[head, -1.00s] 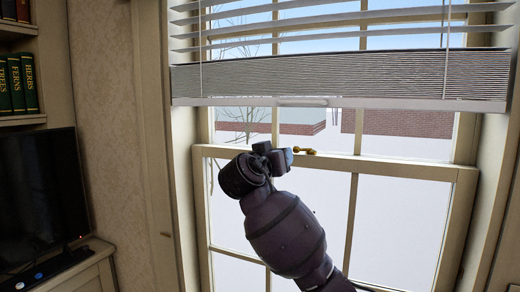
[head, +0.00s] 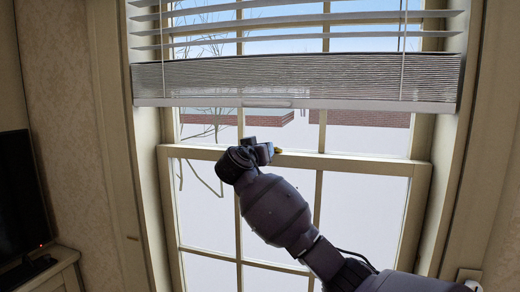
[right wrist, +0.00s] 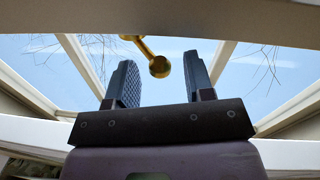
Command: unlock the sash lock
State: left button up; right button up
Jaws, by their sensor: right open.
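The brass sash lock (head: 278,151) sits on the window's meeting rail, mostly hidden behind my right gripper (head: 264,152) in the head view. In the right wrist view its lever ends in a round brass knob (right wrist: 160,67). The fingers of my right gripper (right wrist: 161,82) are open, one on each side of the knob's line, with clear gaps on both sides. The knob appears near the fingertips; I cannot tell how deep between them it is. My left gripper is not in view.
A raised blind (head: 290,80) hangs above the meeting rail (head: 350,163). Window frame sides stand left and right of my arm. A dark television (head: 20,195) stands on a cabinet at the far left. A wall outlet (head: 470,275) is at the lower right.

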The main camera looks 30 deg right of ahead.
grip_shut()
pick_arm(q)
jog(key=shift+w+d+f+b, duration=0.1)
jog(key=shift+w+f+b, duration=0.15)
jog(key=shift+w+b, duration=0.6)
pick_arm(e)
jog(key=shift+w+m+g+h+b, duration=0.15)
jog(key=shift+w+m+g+h, duration=0.2)
jog(key=shift+g, duration=0.2)
jog(key=shift+w+m+g+h+b, duration=0.15)
jog(key=shift+m+g+h, duration=0.1)
jog(key=shift+m+g, duration=0.25)
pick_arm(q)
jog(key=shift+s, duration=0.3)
pick_arm(e)
grip_release()
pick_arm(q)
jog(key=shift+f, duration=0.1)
pick_arm(e)
jog(key=shift+a, duration=0.1)
